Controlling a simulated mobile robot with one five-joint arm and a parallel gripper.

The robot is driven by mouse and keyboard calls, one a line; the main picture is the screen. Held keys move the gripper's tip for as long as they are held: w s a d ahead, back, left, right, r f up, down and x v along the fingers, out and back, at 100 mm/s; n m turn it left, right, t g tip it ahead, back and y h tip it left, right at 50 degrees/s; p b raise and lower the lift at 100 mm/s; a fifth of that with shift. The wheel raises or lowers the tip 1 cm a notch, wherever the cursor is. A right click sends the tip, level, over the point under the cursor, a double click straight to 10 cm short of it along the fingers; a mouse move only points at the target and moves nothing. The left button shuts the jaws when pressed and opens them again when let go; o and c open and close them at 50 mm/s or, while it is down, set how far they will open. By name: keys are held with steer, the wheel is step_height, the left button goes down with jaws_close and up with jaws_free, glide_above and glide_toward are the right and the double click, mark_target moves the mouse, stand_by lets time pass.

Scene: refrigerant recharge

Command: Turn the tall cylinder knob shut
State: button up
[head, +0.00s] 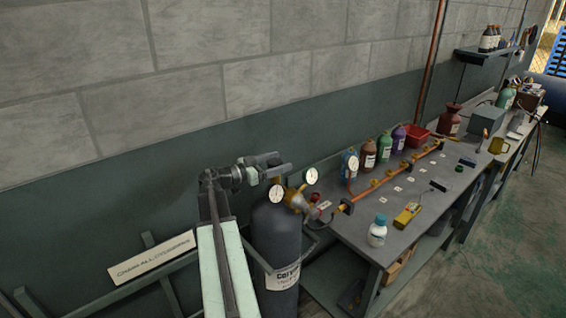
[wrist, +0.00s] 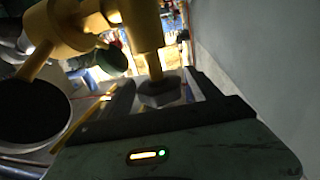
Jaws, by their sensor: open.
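The tall dark cylinder (head: 276,238) with a white label stands left of the bench in the head view. Two round gauges and a brass valve (head: 298,200) sit at its top. My gripper (head: 280,168) is above the cylinder top, behind the gauges. In the wrist view, a brass valve body (wrist: 146,38) runs to a small grey faceted knob (wrist: 160,92). The knob appears between the open jaws of my gripper (wrist: 165,100); contact cannot be told.
The grey bench (head: 345,232) to the right holds a copper manifold pipe (head: 392,178), several coloured bottles, a white bottle (head: 377,231) and a yellow meter (head: 407,214). A block wall is close behind the cylinder. A sign (head: 152,257) is on a rail at left.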

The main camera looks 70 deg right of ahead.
steer(key=shift+x, duration=1.1)
steer(key=c, duration=1.4)
steer(key=m+g+y, duration=0.1)
steer(key=y, duration=0.1)
steer(key=m+g+y, duration=0.2)
steer(key=a+m+g+y, duration=0.1)
steer(key=shift+s+m+y, duration=0.3)
steer(key=shift+s+y, duration=0.05)
steer(key=shift+y, duration=0.05)
steer(key=o, duration=1.4)
